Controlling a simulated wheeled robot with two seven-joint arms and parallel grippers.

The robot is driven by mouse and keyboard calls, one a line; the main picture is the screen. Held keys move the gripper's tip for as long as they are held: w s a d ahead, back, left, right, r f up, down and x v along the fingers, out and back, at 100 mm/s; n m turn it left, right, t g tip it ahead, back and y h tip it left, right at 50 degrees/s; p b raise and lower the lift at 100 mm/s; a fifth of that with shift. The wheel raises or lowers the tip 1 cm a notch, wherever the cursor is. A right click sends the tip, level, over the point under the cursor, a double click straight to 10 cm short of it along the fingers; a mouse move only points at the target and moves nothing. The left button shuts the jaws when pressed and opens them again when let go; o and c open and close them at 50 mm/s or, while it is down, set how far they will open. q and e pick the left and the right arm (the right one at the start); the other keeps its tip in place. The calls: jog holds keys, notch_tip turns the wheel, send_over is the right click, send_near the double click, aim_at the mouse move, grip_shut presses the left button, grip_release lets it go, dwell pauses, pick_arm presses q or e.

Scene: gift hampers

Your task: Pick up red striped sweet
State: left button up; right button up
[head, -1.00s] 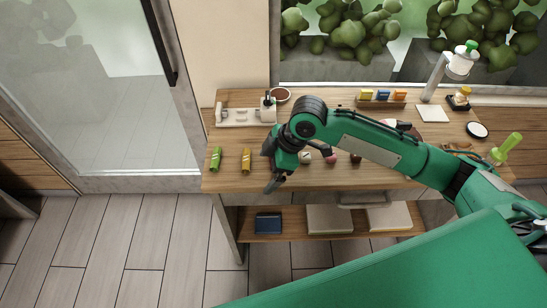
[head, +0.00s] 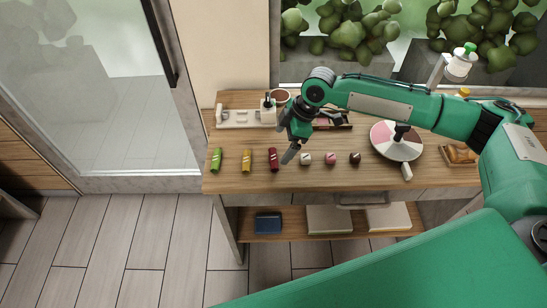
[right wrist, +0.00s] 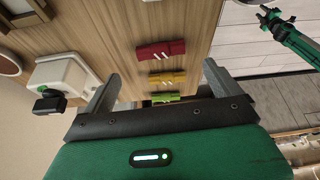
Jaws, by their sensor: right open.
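The red striped sweet (head: 272,159) lies upright in the picture on the wooden table, a dark red bar with pale stripes. In the right wrist view the same red sweet (right wrist: 161,50) lies beyond the fingertips, roughly between their lines. My right gripper (head: 287,143) is open and empty, above and just right of the sweet, apart from it. Its two fingers (right wrist: 160,82) show spread in the right wrist view. A yellow sweet (head: 246,160) and a green sweet (head: 216,159) lie to the left. A small green and black arm end, likely my left one, shows at the wrist view's top right.
Small square chocolates (head: 331,158) lie right of the gripper. A pink and white round plate (head: 393,137) and a basket (head: 461,153) stand further right. A white device (head: 240,117) stands behind the sweets. The table's front edge is close to the sweets.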

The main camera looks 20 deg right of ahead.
aim_at(274, 157)
jog(key=shift+x, duration=0.75)
jog(key=p+x, duration=0.1)
jog(key=x, duration=0.3)
jog(key=shift+s+f+p, duration=0.1)
jog(key=shift+p, duration=0.25)
jog(key=shift+a+f, duration=0.2)
jog(key=shift+f, duration=0.35)
jog(key=c, duration=0.8)
